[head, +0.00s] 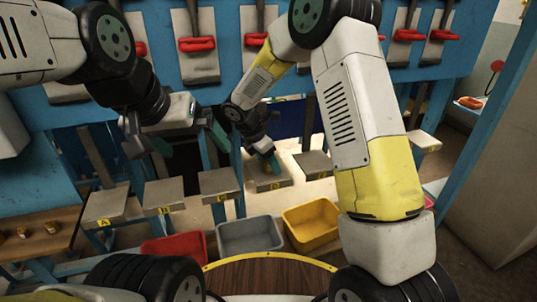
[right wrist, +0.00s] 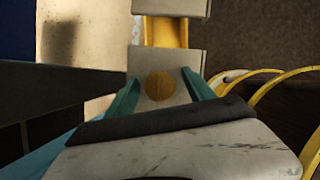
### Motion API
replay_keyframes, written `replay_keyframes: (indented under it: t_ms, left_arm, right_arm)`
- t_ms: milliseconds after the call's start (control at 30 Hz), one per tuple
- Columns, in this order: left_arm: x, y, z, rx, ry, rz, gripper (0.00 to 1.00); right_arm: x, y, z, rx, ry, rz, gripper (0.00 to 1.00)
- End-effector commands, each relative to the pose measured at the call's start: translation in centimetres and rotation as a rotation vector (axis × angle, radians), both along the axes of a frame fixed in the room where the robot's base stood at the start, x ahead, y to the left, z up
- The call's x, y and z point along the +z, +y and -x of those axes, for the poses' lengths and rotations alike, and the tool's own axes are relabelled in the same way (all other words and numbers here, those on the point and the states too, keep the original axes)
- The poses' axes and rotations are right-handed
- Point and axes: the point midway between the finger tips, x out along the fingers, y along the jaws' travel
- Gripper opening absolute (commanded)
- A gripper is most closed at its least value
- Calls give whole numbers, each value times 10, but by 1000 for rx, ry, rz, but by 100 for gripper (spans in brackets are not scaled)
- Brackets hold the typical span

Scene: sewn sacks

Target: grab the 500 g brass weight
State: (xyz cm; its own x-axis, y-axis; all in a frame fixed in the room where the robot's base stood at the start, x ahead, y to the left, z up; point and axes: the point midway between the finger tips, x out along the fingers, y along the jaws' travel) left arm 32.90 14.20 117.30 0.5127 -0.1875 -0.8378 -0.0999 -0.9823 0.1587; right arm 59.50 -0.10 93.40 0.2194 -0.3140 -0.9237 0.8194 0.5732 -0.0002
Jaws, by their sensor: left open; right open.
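A round brass weight (right wrist: 159,87) sits on a pale square plate (right wrist: 148,62) in the right wrist view, seen from above. It also shows small in the head view (head: 266,169), on the plate over the letter D. My right gripper (head: 264,160) is open just above that plate. In the right wrist view its two teal fingers (right wrist: 162,95) stand either side of the weight, with gaps. No mass marking is readable on it. My left gripper (head: 188,142) is open and empty, up at the left, away from the weight.
More brass weights (head: 52,227) stand on a wooden shelf (head: 70,212) at left. Lettered plates (head: 164,193) run in a row. Red (head: 175,249), grey (head: 249,235) and yellow (head: 312,224) bins stand in front of them. Red-handled levers (head: 197,44) line the blue frame behind.

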Motion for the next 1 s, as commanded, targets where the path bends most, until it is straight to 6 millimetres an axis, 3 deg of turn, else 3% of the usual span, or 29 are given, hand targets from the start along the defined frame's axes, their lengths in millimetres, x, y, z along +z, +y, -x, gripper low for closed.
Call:
replay_keyframes:
  t_ms: [167,400,500,1000]
  left_arm:
    - [0,0,0,0,0,0,100]
    - [0,0,0,0,0,0,100]
    - [0,0,0,0,0,0,100]
    - [0,0,0,0,0,0,100]
  right_arm:
    - [0,0,0,-1,-1,-1,62]
    - [0,0,0,-1,-1,-1,14]
    - [0,0,0,-1,-1,-1,0]
    - [6,0,-1,-2,-4,-1,0]
